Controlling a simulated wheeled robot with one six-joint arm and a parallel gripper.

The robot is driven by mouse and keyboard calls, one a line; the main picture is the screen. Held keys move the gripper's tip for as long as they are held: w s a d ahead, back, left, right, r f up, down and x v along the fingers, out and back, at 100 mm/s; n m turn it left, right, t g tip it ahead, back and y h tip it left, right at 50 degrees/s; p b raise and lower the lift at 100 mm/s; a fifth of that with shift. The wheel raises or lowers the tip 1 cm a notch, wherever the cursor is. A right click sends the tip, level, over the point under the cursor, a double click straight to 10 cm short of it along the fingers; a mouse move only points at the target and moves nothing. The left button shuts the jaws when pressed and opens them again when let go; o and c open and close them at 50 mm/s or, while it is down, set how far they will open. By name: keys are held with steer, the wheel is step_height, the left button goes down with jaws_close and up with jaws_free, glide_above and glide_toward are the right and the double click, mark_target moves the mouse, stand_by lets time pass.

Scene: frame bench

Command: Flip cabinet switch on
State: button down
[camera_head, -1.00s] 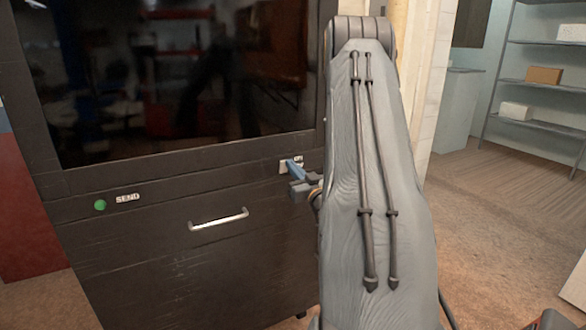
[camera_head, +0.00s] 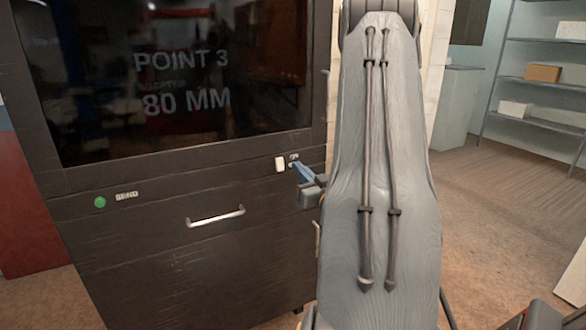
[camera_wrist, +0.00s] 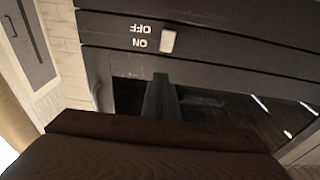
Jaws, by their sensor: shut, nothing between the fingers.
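The black cabinet (camera_head: 150,255) has a small white switch (camera_head: 280,164) on the strip below its screen. In the wrist view the switch (camera_wrist: 168,41) stands beside white OFF and ON labels (camera_wrist: 140,37), which appear upside down. The screen (camera_head: 180,80) is lit with "POINT 3" and "80 MM". My gripper (camera_head: 298,170) is shut and empty, its blue fingertips just right of the switch in the head view. In the wrist view my gripper (camera_wrist: 160,78) points toward the switch, with a gap in the picture between them.
A green button (camera_head: 100,202) with a SEND label is at the cabinet's left. A silver drawer handle (camera_head: 215,216) sticks out below the switch. Shelves with boxes (camera_head: 543,73) stand at the far right, with open floor (camera_head: 500,210) in front.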

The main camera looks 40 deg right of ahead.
steer(key=s, duration=0.1)
steer(key=s+a, duration=0.1)
steer(key=s, duration=0.1)
steer(key=s+r, duration=0.1)
steer(key=shift+s+a+b, duration=0.15)
steer(key=shift+s+b, duration=0.15)
stand_by(0.4)
steer(key=w+a+f+n+g+y, duration=0.1)
steer(key=w+a+f+g, duration=0.25)
steer(key=a, duration=0.35)
steer(key=w+a+f+n+g+y, duration=0.1)
steer(key=w+a+f+g, duration=0.2)
steer(key=a+f+g, duration=0.35)
steer(key=s+a+g+y, duration=0.1)
steer(key=s+a+g, duration=0.3)
steer(key=s+a, duration=0.5)
steer(key=s+a+n+g+y, duration=0.1)
steer(key=s+a+g, duration=0.3)
steer(key=s+a, duration=0.5)
steer(key=a+y, duration=0.1)
steer(key=a, duration=0.5)
steer(key=shift+s+r+g, duration=0.15)
steer(key=shift+g, duration=0.15)
